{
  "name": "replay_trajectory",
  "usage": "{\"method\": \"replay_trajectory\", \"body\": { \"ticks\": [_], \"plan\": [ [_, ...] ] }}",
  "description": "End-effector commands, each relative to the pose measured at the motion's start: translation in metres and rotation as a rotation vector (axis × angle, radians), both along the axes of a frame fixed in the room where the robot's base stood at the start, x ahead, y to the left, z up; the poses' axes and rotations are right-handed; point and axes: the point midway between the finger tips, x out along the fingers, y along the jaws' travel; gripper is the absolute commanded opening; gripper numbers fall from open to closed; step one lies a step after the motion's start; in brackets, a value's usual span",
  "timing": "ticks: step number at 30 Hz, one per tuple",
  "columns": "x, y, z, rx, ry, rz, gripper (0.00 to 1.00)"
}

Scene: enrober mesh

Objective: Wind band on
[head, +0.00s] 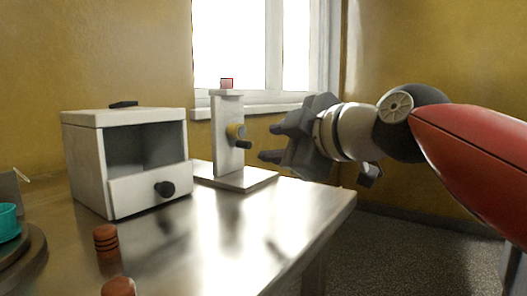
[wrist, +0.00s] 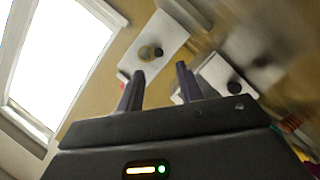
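A white upright stand (head: 229,135) on a flat base plate carries a yellow hub with a dark crank knob (head: 243,144) on its right side. I cannot make out a band.
Brown ridged pieces (head: 106,240) and a teal cup (head: 8,222) on a round dark base are at front left. The shiny table (head: 230,235) is clear in the middle.

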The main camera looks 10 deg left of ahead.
Motion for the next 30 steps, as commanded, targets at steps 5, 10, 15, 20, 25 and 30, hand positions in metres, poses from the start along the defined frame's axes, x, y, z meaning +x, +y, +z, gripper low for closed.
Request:
{"method": "replay_trajectory", "body": {
  "ticks": [5,10,15,20,25,30],
  "plan": [
    [0.006,0.007,-0.001,-0.036,-0.049,0.013,0.36],
    [0.023,0.028,-0.007,-0.036,-0.046,0.013,0.36],
    [0.039,0.047,-0.012,-0.034,-0.046,0.011,0.36],
    [0.047,0.056,-0.015,-0.032,-0.044,0.012,0.36],
    [0.049,0.058,-0.016,-0.031,-0.046,0.011,0.36],
    [0.049,0.057,-0.016,-0.031,-0.046,0.011,0.31]
  ]
}}
